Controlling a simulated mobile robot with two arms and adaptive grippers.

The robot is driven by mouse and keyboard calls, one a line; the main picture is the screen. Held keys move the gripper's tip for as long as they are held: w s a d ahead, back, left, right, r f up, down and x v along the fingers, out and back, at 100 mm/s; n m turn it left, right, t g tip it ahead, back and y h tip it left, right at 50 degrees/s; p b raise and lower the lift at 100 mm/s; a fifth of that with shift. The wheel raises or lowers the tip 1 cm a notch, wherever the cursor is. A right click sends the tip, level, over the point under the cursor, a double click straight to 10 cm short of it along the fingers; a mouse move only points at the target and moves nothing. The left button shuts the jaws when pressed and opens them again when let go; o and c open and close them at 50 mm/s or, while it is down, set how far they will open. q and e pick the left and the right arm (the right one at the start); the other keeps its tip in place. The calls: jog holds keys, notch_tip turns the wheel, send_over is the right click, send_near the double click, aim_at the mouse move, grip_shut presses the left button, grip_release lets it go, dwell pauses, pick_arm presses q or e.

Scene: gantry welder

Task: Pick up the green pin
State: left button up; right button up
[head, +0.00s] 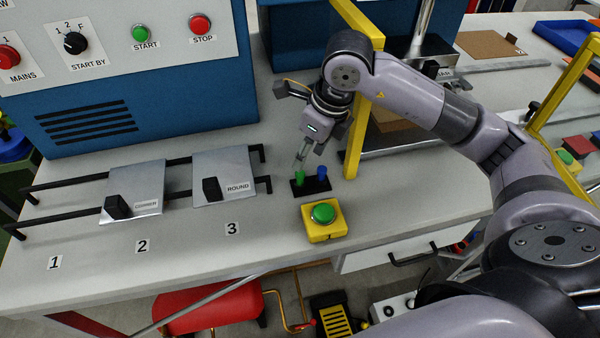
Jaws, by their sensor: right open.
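The green pin (299,177) stands upright in a small black holder (312,189) on the grey bench. A blue pin (322,172) stands in the same holder, just to its right. My right gripper (299,166) points down directly above the green pin, its fingertips close to the pin's top. It is open, and whether the fingers touch the pin is too small to tell. My left gripper is not in view.
A yellow box with a green button (323,214) stands just in front of the holder. A yellow frame post (357,130) rises close to the right of my gripper. Plates marked CORNER (146,187) and ROUND (222,168) lie on black rails to the left.

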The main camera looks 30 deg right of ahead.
aim_at(300, 173)
jog(key=shift+x, duration=0.8)
jog(key=shift+w+f, duration=0.2)
jog(key=shift+f, duration=0.4)
jog(key=shift+a+f+p, duration=0.1)
jog(key=shift+f+p, duration=0.1)
jog(key=shift+p, duration=0.15)
jog(key=x, duration=0.1)
jog(key=p+x, duration=0.1)
jog(key=x, duration=0.1)
jog(key=shift+s+f, duration=0.2)
jog(key=shift+f, duration=0.15)
jog(key=shift+w+a+f+p, duration=0.1)
jog(key=shift+f+p, duration=0.2)
jog(key=shift+f, duration=0.05)
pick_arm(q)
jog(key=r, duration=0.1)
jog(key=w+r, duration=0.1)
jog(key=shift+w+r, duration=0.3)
pick_arm(e)
jog(key=shift+f, duration=0.2)
jog(key=shift+c, duration=0.6)
grip_shut()
